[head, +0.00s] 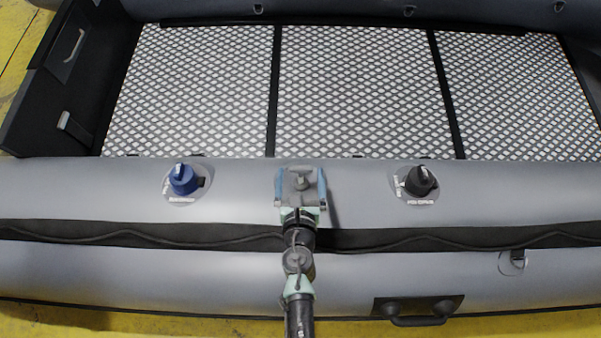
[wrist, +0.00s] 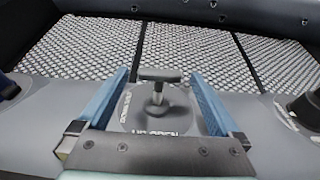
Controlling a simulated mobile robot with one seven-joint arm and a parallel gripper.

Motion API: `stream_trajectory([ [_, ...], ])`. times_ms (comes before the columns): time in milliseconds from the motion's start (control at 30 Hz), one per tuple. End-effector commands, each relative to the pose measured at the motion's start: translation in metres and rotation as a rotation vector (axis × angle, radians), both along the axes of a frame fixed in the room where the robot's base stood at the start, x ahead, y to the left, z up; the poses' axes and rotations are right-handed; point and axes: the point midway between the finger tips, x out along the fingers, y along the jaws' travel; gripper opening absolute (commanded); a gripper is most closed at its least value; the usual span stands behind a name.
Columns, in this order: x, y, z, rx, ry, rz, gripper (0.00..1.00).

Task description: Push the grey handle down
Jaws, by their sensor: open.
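The grey handle (wrist: 160,75) is a dark grey T-shaped knob raised on a short stem, set in a round grey plate on the boat's side tube. Lettering that seems to read "UP OPEN" shows on the plate below it. In the head view the handle (head: 301,183) is at the middle of the near tube. My gripper (wrist: 159,80) is open, with one blue finger on each side of the handle and a visible gap to both. In the head view my gripper (head: 301,174) covers part of the plate. Whether the fingers touch the tube cannot be told.
A blue valve knob (head: 183,180) stands to the left on the tube and a black one (head: 420,181) to the right. Beyond lies the flat patterned boat floor (head: 355,90). A black carry handle (head: 418,312) is on the near side.

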Motion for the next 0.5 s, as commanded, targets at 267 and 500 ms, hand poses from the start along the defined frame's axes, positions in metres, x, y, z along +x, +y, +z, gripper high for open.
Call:
stream_trajectory([
  [267,0.0085,-0.0005,-0.0033,0.001,0.000,-0.001,1.00],
  [500,0.0082,-0.0004,-0.0031,0.001,0.000,-0.001,0.84],
])
